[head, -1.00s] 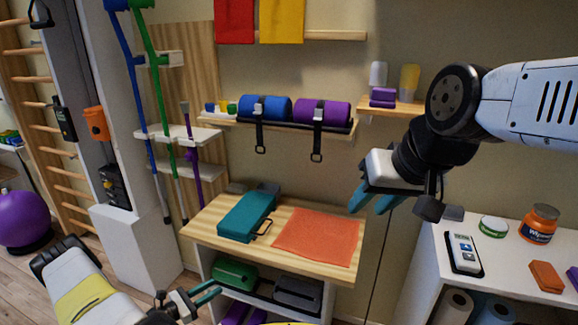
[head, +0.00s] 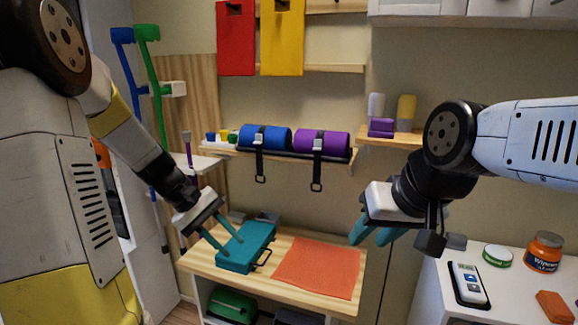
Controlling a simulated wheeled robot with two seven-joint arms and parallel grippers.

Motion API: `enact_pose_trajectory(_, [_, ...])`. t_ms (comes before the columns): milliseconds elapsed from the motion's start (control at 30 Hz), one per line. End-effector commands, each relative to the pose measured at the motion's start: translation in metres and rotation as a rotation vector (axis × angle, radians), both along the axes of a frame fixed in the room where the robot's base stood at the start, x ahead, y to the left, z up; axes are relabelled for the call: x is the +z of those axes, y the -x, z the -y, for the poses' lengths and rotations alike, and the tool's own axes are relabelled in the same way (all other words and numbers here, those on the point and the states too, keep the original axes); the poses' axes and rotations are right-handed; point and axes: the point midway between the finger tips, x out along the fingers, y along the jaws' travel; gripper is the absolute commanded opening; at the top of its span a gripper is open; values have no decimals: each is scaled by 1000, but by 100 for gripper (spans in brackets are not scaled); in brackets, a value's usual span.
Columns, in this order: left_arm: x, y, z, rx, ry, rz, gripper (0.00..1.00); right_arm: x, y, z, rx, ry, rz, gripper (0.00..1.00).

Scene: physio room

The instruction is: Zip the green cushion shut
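A teal-green cushion (head: 250,249), a flat block shape, lies on the wooden table, with a dark loop (head: 263,259) at its right side. I cannot make out a zip line or how far it is closed. My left gripper (head: 229,247) is open, its two teal fingers pointing down at the cushion's left part. I cannot tell whether they touch it. My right gripper (head: 368,241) is open and empty, in the air right of the table. A brighter green item (head: 232,304) sits on the shelf below the tabletop.
An orange-red cloth (head: 316,268) lies flat on the table (head: 207,262), right of the cushion. A wall shelf holds a blue roll (head: 265,137) and a purple roll (head: 322,142) with hanging straps. A white cabinet at right carries a remote (head: 467,283) and jars (head: 544,252).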

Motion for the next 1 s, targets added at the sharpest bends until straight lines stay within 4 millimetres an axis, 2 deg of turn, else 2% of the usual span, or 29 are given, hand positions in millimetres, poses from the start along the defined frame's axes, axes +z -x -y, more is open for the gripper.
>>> enact_pose_trajectory(33, [18,13,5,-46,-55,57,29,0,0,0,0,0,0,36])
enact_pose_trajectory(200, [57,54,11,-175,-225,233,29,0,0,0,0,0,0,36])
enact_pose_trajectory(400, [91,99,10,-303,-404,459,29,0,0,0,0,0,0,36])
enact_pose_trajectory(500, [102,117,8,-348,-472,560,29,0,0,0,0,0,0,36])
enact_pose_trajectory(700, [113,136,4,-394,-551,680,29,0,0,0,0,0,0,36])
enact_pose_trajectory(1000, [114,139,3,-403,-565,701,29,0,0,0,0,0,0,36])
